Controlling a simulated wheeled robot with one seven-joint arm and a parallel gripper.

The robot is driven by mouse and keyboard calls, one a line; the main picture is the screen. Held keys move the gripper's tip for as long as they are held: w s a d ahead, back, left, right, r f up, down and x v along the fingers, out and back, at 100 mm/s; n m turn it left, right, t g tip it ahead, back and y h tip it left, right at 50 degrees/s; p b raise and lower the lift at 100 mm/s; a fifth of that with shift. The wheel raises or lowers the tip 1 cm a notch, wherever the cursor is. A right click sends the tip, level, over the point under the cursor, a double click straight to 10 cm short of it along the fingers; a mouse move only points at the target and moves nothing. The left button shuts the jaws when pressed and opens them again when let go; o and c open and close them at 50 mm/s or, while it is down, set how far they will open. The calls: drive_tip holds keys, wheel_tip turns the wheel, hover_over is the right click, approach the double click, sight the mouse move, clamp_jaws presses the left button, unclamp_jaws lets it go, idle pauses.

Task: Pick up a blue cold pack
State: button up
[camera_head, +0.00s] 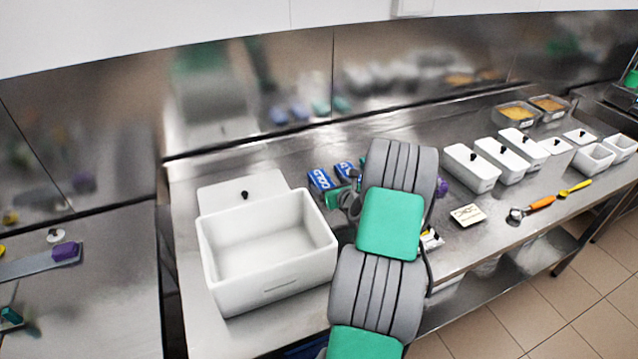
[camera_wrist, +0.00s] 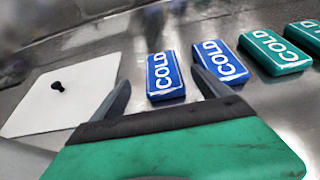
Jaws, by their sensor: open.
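Two blue cold packs with white "COLD" lettering lie side by side on the steel counter. The left blue pack (camera_wrist: 165,76) sits ahead of my gripper (camera_wrist: 162,85), between the lines of its two fingers in the wrist view. The right blue pack (camera_wrist: 219,62) lies just beyond the right finger, which covers a bit of its edge. In the head view the left blue pack (camera_head: 320,179) and the right one (camera_head: 344,171) show beside my arm, which hides much of my gripper. My gripper is open, with nothing between its fingers.
Two green cold packs, one nearer (camera_wrist: 274,52) and one at the edge (camera_wrist: 306,36), lie right of the blue ones. A white bin (camera_head: 268,250) and its lid (camera_head: 242,190) are at the left. Several white tubs (camera_head: 471,168) stand right. A steel wall rises behind.

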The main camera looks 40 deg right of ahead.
sight(323, 180)
drive_tip(key=p+x, duration=0.1)
drive_tip(key=x, duration=0.5)
drive_tip(key=shift+d+f+p, duration=0.15)
drive_tip(key=shift+f+p, duration=0.1)
drive_tip(key=shift+p, duration=0.1)
drive_tip(key=c, duration=1.5)
drive_tip(key=shift+c, duration=0.7)
drive_tip(key=shift+r, duration=0.15)
